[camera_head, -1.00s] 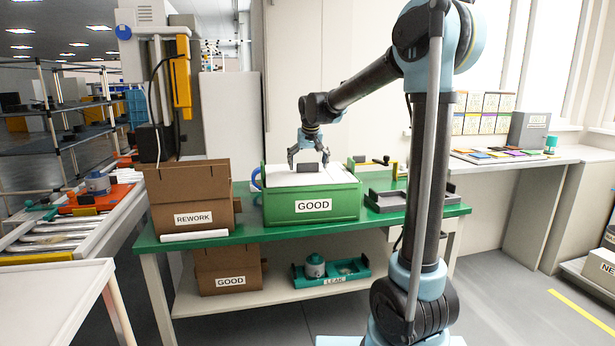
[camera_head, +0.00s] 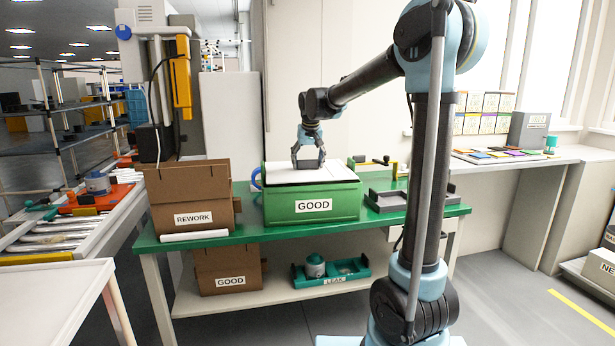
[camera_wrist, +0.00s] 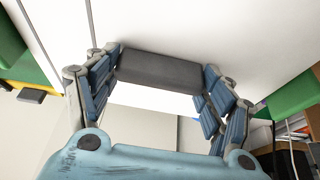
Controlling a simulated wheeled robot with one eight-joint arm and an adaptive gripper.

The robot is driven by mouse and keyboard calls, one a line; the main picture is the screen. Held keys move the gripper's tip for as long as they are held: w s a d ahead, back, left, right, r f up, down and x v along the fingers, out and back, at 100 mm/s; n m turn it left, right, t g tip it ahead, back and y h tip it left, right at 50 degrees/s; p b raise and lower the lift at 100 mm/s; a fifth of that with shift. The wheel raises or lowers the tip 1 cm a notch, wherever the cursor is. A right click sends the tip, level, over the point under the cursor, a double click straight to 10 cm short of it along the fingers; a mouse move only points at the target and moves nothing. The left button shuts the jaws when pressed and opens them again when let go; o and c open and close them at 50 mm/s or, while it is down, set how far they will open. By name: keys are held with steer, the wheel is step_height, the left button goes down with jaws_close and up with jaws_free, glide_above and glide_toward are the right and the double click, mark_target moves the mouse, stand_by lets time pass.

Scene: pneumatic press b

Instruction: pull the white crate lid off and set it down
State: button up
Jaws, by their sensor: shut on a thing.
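The white crate lid (camera_head: 281,175) is at the top of the green crate (camera_head: 340,203) labelled GOOD, on the green bench. A dark strip shows between the lid's front edge and the crate's front rim. My gripper (camera_head: 308,164) is above the lid, shut on its dark grey handle (camera_head: 309,162). In the wrist view the handle (camera_wrist: 160,68) lies between the two fingers, with the white lid (camera_wrist: 220,35) behind it. How far the lid is clear of the crate's back rim cannot be told.
A brown REWORK box (camera_head: 190,195) stands close left of the crate. A grey tray (camera_head: 385,201) is on the bench to the right, with small parts behind it. A blue ring (camera_head: 257,178) is at the crate's left side. A white table (camera_head: 55,300) is at front left.

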mark_target(308, 160)
steer(key=shift+r, duration=3.8)
steer(key=shift+s, duration=0.1)
